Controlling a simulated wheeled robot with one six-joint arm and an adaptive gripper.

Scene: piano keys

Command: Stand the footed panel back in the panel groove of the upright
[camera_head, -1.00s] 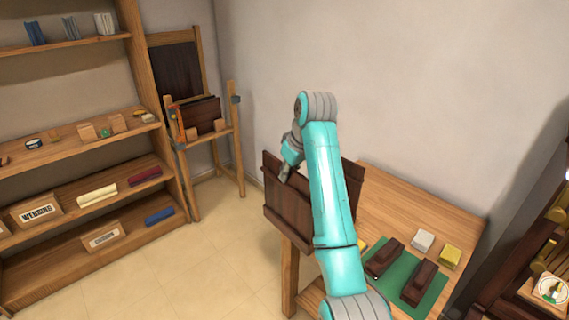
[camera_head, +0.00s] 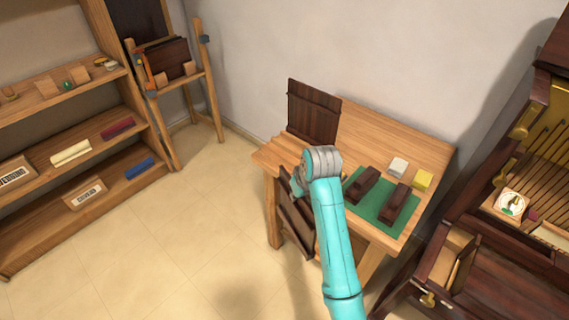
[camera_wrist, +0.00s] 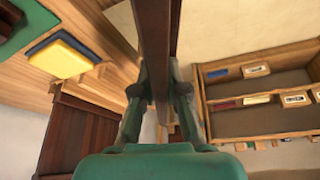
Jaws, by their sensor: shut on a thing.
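My gripper (camera_head: 297,187) is shut on a dark brown wooden panel (camera_head: 295,225). I take it for the footed panel; its foot cannot be made out. It hangs tilted beside the table's near left edge, partly behind my arm. In the wrist view the panel (camera_wrist: 154,45) shows edge-on between my fingers (camera_wrist: 160,95). The dark upright piano (camera_head: 515,275) stands open at the right, showing its insides. I cannot make out its panel groove. A second dark panel (camera_head: 313,112) stands upright at the table's back left.
A shelf unit (camera_head: 75,165) and an easel (camera_head: 178,83) stand left. The floor (camera_head: 170,240) at front left is clear.

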